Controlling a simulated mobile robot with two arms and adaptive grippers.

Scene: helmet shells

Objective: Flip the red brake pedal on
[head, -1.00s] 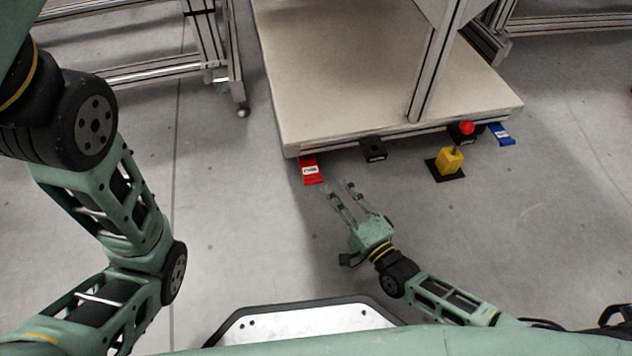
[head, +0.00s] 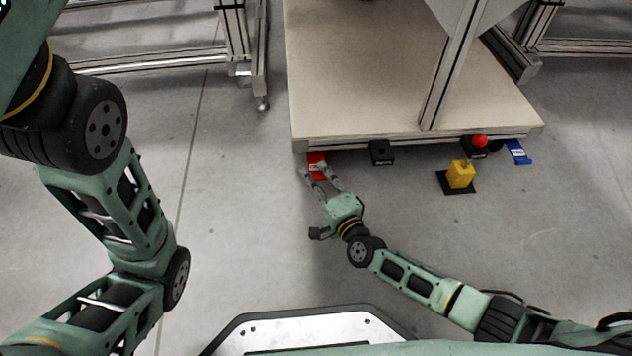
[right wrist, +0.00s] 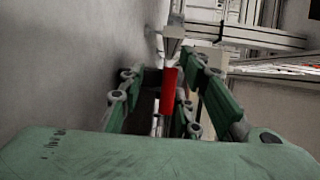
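The red brake pedal (head: 317,161) sticks out from under the front left corner of the pale platform, just above the floor. My right gripper (head: 317,168) is at the pedal, its fingers pointing away from me and overlapping the pedal's near end in the head view. In the right wrist view the red pedal (right wrist: 169,88) shows between the two green fingers (right wrist: 160,95), which stand apart. Whether a finger touches the pedal cannot be told. My left arm is at the left of the head view; its gripper is out of the picture.
Along the edge of the platform (head: 360,100) are a black pedal (head: 381,152), a red-knobbed lever (head: 480,142) and a blue pedal (head: 518,152). A yellow block on a black base (head: 461,175) stands on the floor to the right. The floor before the platform is otherwise clear.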

